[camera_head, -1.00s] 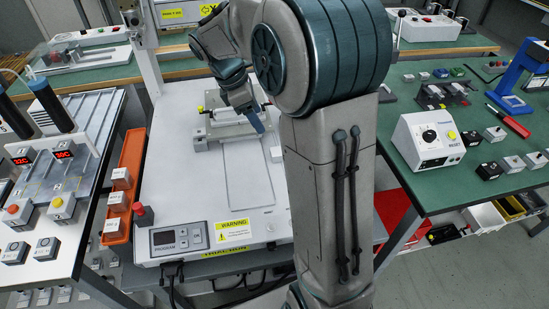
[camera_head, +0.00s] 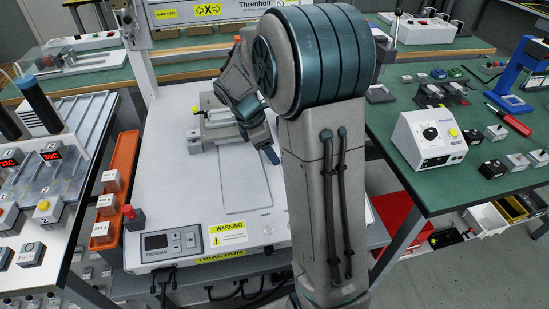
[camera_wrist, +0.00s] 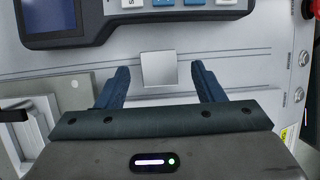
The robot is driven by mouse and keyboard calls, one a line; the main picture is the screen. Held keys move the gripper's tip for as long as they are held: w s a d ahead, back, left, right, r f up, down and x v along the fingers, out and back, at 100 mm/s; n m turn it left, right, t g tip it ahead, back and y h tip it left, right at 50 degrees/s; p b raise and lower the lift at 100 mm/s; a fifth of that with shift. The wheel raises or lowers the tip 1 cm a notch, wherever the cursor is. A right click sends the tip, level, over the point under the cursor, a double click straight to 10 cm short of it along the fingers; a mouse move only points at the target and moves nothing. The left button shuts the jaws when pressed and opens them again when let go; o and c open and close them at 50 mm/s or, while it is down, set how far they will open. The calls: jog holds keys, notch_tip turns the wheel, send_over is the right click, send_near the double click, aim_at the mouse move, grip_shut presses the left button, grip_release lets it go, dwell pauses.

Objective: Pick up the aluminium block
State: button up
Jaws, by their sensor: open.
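A plain light-grey square block (camera_wrist: 158,69), which looks like the aluminium block, lies on a pale surface in the wrist view. My gripper (camera_wrist: 160,72) is open, with one dark blue finger on each side of the block and a gap to it on both sides. In the head view my gripper (camera_head: 271,155) points down over the right part of the white bench (camera_head: 180,190). I cannot make out the block in the head view; my arm covers that part of the bench.
In the wrist view a dark handheld device (camera_wrist: 130,20) with keys lies just beyond the block. In the head view a metal fixture (camera_head: 215,133) stands left of my gripper. An orange tray (camera_head: 123,160) runs along the bench's left side. The bench front holds a program panel (camera_head: 172,243).

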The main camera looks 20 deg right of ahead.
jog(key=shift+x, duration=0.8)
jog(key=shift+c, duration=0.3)
jog(key=c, duration=1.1)
jog(key=shift+o, duration=0.2)
jog(key=shift+r, duration=0.15)
